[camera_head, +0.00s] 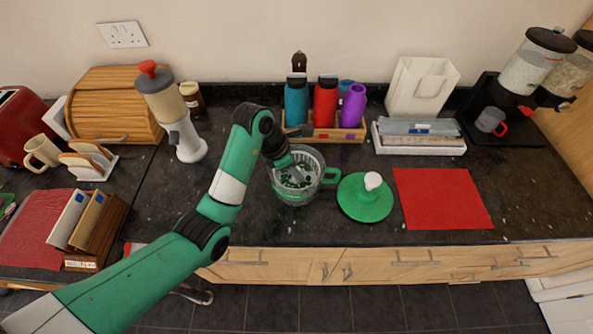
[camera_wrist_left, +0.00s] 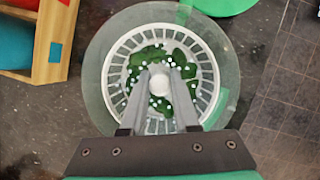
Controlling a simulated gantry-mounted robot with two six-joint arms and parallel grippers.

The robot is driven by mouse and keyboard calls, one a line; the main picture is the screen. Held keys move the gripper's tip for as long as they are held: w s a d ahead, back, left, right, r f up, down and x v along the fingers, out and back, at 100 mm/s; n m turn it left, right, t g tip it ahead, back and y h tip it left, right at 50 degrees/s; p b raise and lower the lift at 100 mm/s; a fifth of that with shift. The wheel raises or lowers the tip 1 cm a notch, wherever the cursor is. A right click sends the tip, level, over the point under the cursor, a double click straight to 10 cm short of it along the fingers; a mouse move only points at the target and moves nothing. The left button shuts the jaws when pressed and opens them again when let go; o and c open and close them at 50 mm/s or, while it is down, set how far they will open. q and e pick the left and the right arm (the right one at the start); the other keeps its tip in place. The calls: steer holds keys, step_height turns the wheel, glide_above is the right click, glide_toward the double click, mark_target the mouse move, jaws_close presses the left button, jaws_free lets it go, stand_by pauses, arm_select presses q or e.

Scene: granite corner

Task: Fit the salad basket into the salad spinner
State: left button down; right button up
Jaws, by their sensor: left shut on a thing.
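The clear salad spinner bowl (camera_head: 300,195) with a green handle (camera_head: 331,176) stands on the dark counter; its wide rim (camera_wrist_left: 100,75) rings the left wrist view. The white slotted salad basket (camera_wrist_left: 120,55) shows inside that rim, roughly centred, with green leaves and small white cubes in it. My left gripper (camera_head: 297,174) reaches down over the bowl. Its fingers (camera_wrist_left: 161,92) are shut on the white round knob (camera_wrist_left: 160,84) in the middle of the basket. How deep the basket sits is hard to tell. My right gripper is not in view.
A green lid (camera_head: 352,207) with a white knob lies right of the bowl, beside a red mat (camera_head: 443,198). A wooden rack with several bottles (camera_head: 326,102) stands close behind. A white-and-grey appliance (camera_head: 186,140) stands at left. The counter's front edge is near.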

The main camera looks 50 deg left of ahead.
arm_select(q)
steer(key=shift+f, duration=0.15)
steer(key=c, duration=0.7)
jaws_free()
steer(key=shift+o, duration=0.2)
steer(key=shift+r, duration=0.3)
steer(key=d+p+v, duration=0.1)
steer(key=p+v, duration=0.2)
steer(key=v, duration=0.2)
step_height(320, 180, up, 6)
steer(key=p, duration=0.9)
glide_above(291, 183)
steer(key=s+a, duration=0.1)
steer(key=s, duration=0.2)
steer(key=shift+w+r, duration=0.1)
steer(key=shift+r, duration=0.05)
